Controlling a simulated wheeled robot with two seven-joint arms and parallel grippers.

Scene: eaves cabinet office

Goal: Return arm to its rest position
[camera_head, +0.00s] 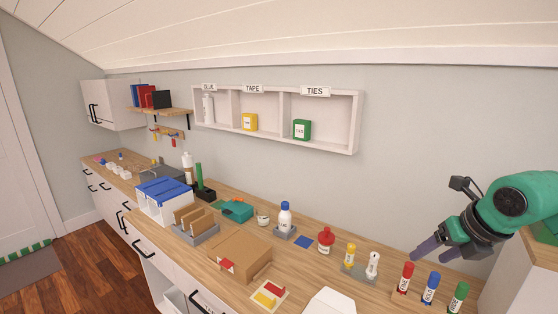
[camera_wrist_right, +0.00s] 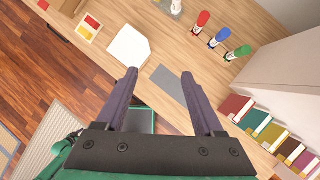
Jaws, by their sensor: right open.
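My right arm comes in from the right in the head view, with its gripper (camera_head: 431,250) above the right part of the wooden counter (camera_head: 222,244). In the right wrist view the two dark fingers of this gripper (camera_wrist_right: 160,82) are spread apart with nothing between them. Below them are the counter, a grey flat strip (camera_wrist_right: 176,85) and the floor.
Red (camera_head: 404,278), blue (camera_head: 430,288) and green (camera_head: 457,296) bottles stand close below the right gripper. A cardboard box (camera_head: 240,252) and a white block (camera_head: 330,301) are on the counter. A wall shelf (camera_head: 275,118) hangs behind. Several books (camera_wrist_right: 262,122) lie right.

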